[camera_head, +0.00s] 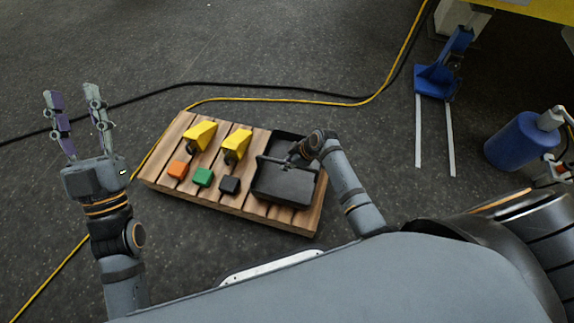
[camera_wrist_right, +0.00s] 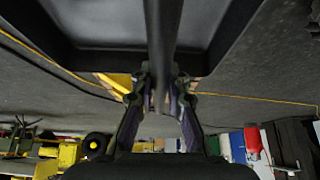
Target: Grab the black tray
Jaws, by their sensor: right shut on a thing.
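The black tray (camera_head: 286,187) is at the right end of a wooden pallet, and its dark underside or inside fills the top of the right wrist view (camera_wrist_right: 110,22). My right gripper (camera_head: 294,156) is at the tray's far edge, largely hidden by its own wrist. In the right wrist view its fingers (camera_wrist_right: 161,88) are closed around a dark bar that runs up along the tray. My left gripper (camera_head: 71,92) is raised at the left, away from the tray, with its fingers spread and nothing between them.
The pallet (camera_head: 270,218) also bears two yellow parts (camera_head: 200,135) (camera_head: 236,145) and orange (camera_head: 178,169), green (camera_head: 203,177) and black (camera_head: 230,184) blocks. A dark box-like shape (camera_head: 288,143) lies behind the tray. Cables cross the floor. A blue jack (camera_head: 437,82) and blue cylinder (camera_head: 520,141) stand right.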

